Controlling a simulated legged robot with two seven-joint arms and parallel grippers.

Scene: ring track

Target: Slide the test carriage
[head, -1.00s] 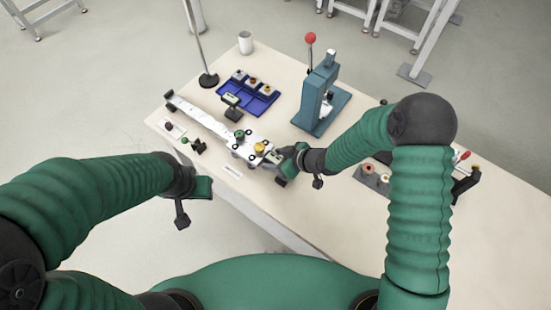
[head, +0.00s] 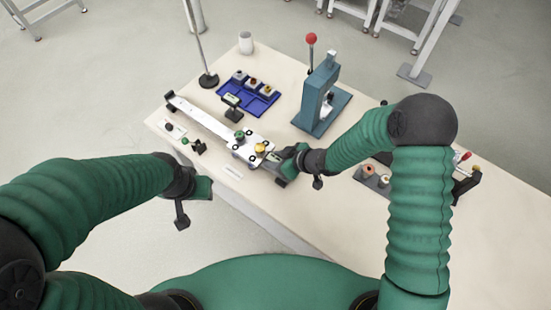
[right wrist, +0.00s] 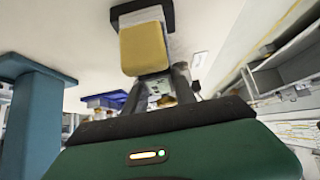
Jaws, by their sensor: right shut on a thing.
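A silver-white ring track (head: 207,119) lies along the table's near left edge. The test carriage (head: 242,149), a pale plate with dark knobs, a green knob and a yellow knob, sits at the track's right part. My right gripper (head: 284,163) is at the carriage's right end, shut on it; the fingers partly hide the grip spot. In the right wrist view my right gripper's dark fingers (right wrist: 162,82) are close together below a yellow block, whose identity I cannot tell. My left gripper (head: 192,198) hangs off the table's near edge, apart from the track; its jaw opening is unclear.
Behind the track are a small display on a stand (head: 232,105) and a blue tray (head: 262,101) with small parts. A teal press (head: 318,98) with a red knob stands at the back. A pole stand (head: 208,80) and white cup (head: 246,43) are at the far left.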

